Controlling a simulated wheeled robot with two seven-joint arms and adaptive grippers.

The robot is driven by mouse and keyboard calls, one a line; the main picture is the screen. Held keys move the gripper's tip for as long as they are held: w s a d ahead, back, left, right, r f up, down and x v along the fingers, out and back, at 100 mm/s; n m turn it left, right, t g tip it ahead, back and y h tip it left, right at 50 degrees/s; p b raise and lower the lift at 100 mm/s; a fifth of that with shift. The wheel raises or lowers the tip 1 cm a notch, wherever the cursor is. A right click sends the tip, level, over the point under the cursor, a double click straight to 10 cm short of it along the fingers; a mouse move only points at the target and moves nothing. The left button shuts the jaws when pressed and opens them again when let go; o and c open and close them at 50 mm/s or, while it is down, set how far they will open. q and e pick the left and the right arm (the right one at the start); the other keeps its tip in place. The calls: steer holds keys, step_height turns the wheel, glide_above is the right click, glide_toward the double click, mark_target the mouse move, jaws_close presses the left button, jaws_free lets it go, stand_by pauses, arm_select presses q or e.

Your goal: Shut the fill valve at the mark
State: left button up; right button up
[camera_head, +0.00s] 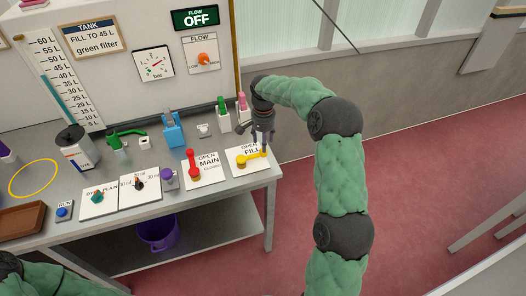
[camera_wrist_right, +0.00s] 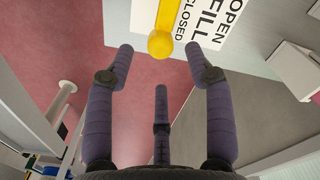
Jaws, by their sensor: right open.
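The yellow fill valve handle (camera_head: 254,157) lies across the white FILL card (camera_head: 238,152) at the table's right end, pointing right. In the right wrist view the handle's round knob (camera_wrist_right: 160,43) lies beside the word CLOSED. My right gripper (camera_head: 264,143) is just above the knob end. Its fingers (camera_wrist_right: 160,60) are spread and empty, with the knob beyond their tips. The card (camera_head: 90,37) says FILL TO 45 L. My left gripper is out of view.
The red MAIN valve handle (camera_head: 193,164) stands left of the fill valve, pointing up the picture. The table's right edge is close; open floor (camera_head: 430,190) lies beyond.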

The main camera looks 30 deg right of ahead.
mark_target(253, 155)
steer(key=shift+f+b, duration=0.45)
steer(key=shift+f, duration=2.35)
steer(key=shift+w, duration=0.1)
jaws_close()
